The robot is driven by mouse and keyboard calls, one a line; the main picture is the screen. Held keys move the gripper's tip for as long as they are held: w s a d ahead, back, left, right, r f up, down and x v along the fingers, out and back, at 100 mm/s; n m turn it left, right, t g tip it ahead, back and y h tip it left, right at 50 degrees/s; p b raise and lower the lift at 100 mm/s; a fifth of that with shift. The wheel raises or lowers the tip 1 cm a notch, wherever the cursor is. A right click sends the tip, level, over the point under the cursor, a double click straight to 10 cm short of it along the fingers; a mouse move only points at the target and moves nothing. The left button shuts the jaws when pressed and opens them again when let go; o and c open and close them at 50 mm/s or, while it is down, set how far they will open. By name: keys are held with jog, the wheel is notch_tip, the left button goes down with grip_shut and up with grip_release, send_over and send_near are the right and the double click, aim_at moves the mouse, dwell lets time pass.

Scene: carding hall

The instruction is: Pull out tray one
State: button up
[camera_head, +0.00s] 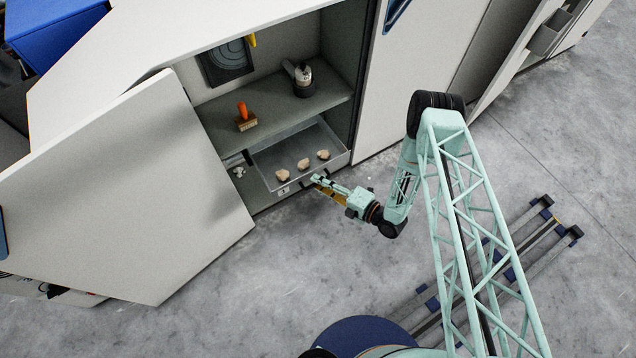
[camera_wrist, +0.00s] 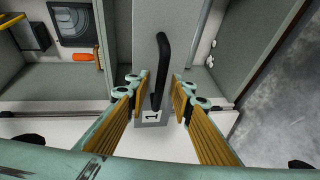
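Tray one (camera_head: 292,184) is a grey tray low in the open cabinet, with three tan lumps (camera_head: 303,164) in it. Its front bears a label marked "1" (camera_wrist: 151,117) and a black bar handle (camera_wrist: 162,60), both showing in the wrist view. My gripper (camera_head: 317,180) is at the tray's front. In the wrist view my gripper (camera_wrist: 160,88) is open, with its yellow-padded fingers on either side of the handle. Gaps show between the handle and both fingers. The tray's far inside is partly shaded.
The cabinet door (camera_head: 130,195) stands wide open on the left. On the shelf (camera_head: 275,112) above the tray are an orange-handled brush (camera_head: 245,119) and a dark and white container (camera_head: 301,80). White fittings (camera_head: 239,172) lie left of the tray.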

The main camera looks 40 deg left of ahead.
jog(key=d+r, duration=0.2)
jog(key=d, duration=0.9)
jog(key=shift+d, duration=0.15)
dwell(0.4)
dwell(0.5)
